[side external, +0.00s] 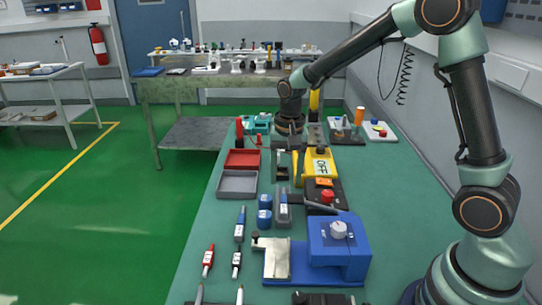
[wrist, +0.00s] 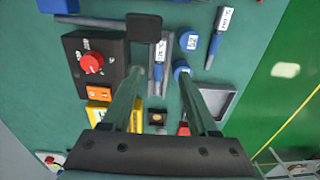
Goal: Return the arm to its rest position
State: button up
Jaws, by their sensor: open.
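My gripper (side external: 288,165) points down over the middle of the green bench, to the left of the yellow box marked OFF (side external: 322,164). In the wrist view my gripper (wrist: 160,74) has its two green fingers spread apart, and nothing is held between them. A grey tool with a white label (wrist: 160,62) shows beyond and between the fingertips. My arm is stretched out from its base at the right front of the bench. The exact height of the fingertips above the bench is hard to tell.
A black box with a red knob (wrist: 92,63) lies beside the fingers. A red tray (side external: 242,158) and grey tray (side external: 238,184) lie left of my gripper. Bare bench (side external: 400,215) shows at right.

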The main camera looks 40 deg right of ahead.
jog(key=s+r+n+t, duration=0.5)
jog(key=s+r+n, duration=0.4)
jog(key=s+r, duration=0.4)
jog(key=shift+s+a+r, duration=0.15)
jog(key=shift+s, duration=0.2)
